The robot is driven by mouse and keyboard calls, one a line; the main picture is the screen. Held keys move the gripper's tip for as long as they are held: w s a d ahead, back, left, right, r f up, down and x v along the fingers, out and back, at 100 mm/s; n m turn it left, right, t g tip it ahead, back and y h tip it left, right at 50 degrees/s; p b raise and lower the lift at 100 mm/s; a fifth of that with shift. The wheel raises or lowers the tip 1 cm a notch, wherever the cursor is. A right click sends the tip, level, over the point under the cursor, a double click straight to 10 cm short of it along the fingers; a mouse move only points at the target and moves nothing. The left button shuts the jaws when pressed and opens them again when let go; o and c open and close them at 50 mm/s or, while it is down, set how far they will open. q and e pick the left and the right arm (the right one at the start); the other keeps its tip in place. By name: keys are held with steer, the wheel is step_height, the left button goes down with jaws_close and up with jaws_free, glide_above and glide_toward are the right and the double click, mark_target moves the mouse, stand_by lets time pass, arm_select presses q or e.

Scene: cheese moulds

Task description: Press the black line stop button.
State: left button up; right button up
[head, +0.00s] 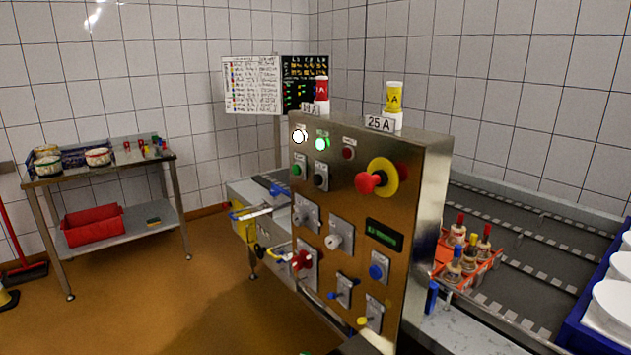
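The metal control panel (345,215) stands upright in the middle of the head view, its front facing me at an angle. The black button (320,180) sits on a small grey plate in the upper left part of the panel. A green button (297,170) is just left of it, and a large red mushroom button (370,183) on a yellow disc is to its right. Above, a white lamp (299,136) and a green lamp (321,144) are bright; a red lamp (348,153) looks dark. Neither gripper shows in this view.
Lower on the panel are several knobs, including a red one (301,260), and a blue button (377,270). A conveyor (530,250) with an orange crate (478,268) lies behind it at right. A metal side table (110,235) stands at left. The brown floor between is clear.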

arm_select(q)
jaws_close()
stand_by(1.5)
